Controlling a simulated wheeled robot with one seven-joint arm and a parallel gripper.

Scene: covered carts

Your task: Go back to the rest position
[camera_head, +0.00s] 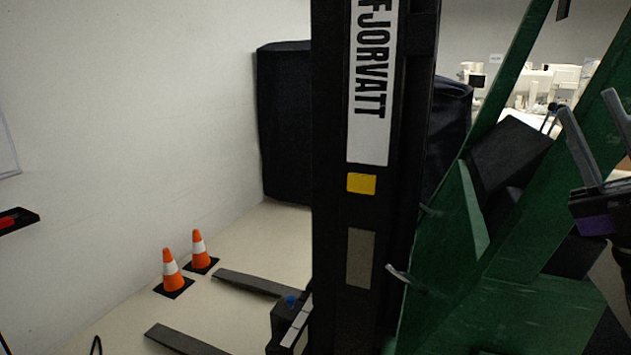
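My gripper (586,102) shows at the right edge, with two grey fingers pointing up and spread apart. Nothing is between the fingers. Its dark body with a purple patch is partly cut off by the picture edge. The gripper appears in front of a green frame (465,310) with slanted beams. I cannot tell whether it touches the frame.
A black lift mast (361,205) labelled FJORVATT stands in the centre, with low forks (250,282) reaching left. Two orange cones (173,272) stand beside the forks. A black covered cart (285,120) is behind.

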